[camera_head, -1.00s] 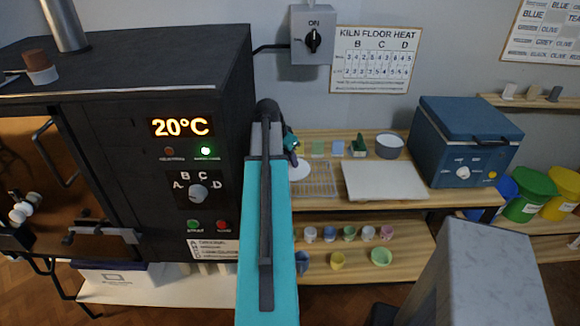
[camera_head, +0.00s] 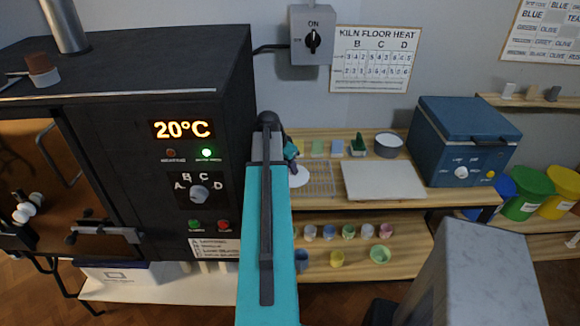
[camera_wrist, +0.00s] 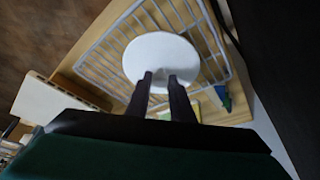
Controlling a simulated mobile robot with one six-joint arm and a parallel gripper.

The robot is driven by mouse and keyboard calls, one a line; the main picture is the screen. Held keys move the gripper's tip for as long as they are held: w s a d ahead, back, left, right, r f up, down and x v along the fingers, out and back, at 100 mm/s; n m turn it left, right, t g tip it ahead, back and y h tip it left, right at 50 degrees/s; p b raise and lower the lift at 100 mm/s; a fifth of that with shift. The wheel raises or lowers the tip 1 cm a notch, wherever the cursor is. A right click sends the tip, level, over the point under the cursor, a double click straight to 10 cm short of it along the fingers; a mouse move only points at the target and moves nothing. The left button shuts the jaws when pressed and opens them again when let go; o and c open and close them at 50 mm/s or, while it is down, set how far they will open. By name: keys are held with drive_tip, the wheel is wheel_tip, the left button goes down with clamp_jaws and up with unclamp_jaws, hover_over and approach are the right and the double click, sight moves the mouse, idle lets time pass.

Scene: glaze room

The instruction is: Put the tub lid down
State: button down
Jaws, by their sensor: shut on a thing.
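The tub lid is a round white disc (camera_wrist: 160,55), seen in the wrist view between and beyond my fingertips. My gripper (camera_wrist: 160,82) is shut on the tub lid at its near edge. In the head view the lid (camera_head: 299,178) shows at the left end of the bench top, below my gripper (camera_head: 293,158), partly hidden by my arm. A wire rack (camera_wrist: 208,72) lies under the lid in the wrist view. I cannot tell whether the lid touches the rack.
A pale board (camera_head: 384,181) lies right of the wire rack (camera_head: 322,181). A grey round tub (camera_head: 388,146) and a green item (camera_head: 358,146) stand behind. The dark kiln (camera_head: 130,120) stands close on the left; a blue box (camera_head: 462,140) stands at right. Several small cups fill the lower shelf.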

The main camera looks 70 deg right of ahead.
drive_tip(key=shift+f, duration=0.15)
drive_tip(key=c, duration=1.6)
unclamp_jaws()
drive_tip(key=shift+o, duration=0.2)
drive_tip(key=shift+r, duration=0.2)
drive_tip(key=b+v, duration=0.3)
drive_tip(key=v, duration=0.9)
drive_tip(key=shift+f, duration=0.1)
